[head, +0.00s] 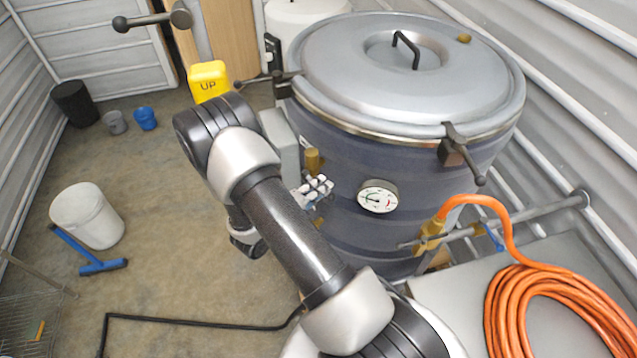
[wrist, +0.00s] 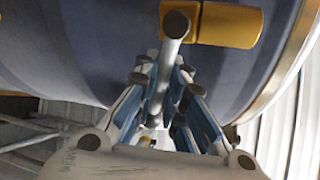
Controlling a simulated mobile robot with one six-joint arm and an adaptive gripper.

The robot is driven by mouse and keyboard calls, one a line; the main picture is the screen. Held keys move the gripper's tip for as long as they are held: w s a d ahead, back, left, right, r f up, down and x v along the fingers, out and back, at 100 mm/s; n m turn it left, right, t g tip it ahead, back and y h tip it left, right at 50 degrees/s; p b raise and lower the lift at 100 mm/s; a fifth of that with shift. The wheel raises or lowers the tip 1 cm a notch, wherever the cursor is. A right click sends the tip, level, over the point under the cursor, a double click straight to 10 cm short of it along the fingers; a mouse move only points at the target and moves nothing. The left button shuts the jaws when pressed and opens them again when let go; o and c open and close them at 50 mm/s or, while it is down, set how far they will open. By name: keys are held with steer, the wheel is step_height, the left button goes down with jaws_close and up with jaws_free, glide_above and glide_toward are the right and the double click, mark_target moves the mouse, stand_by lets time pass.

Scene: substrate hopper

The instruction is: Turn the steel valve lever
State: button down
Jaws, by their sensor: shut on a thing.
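The steel valve lever (wrist: 172,45) is a grey round bar with a dark end cap, in front of a brass fitting (wrist: 225,24) on the dark blue vessel. My gripper (wrist: 162,78) has its blue-and-grey fingers on both sides of the bar and is shut on it. In the head view my gripper (head: 316,188) is against the vessel's left side, just below a brass fitting (head: 313,160). There the lever cannot be told apart from the fingers.
The vessel (head: 350,235) carries a dial gauge (head: 378,197) right of my gripper. A brass valve (head: 430,238) with an orange hose (head: 545,300) is farther right.

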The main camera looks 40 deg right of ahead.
steer(key=shift+s+r+n+g+p, duration=0.1)
steer(key=shift+r+n+g+p, duration=0.2)
steer(key=shift+r+n+p, duration=0.45)
steer(key=shift+f+n, duration=0.2)
steer(key=shift+n, duration=0.05)
steer(key=c, duration=1.7)
jaws_free()
steer(key=shift+o, duration=0.2)
steer(key=shift+a, duration=0.1)
steer(key=v, duration=1.2)
steer(key=shift+r, duration=0.15)
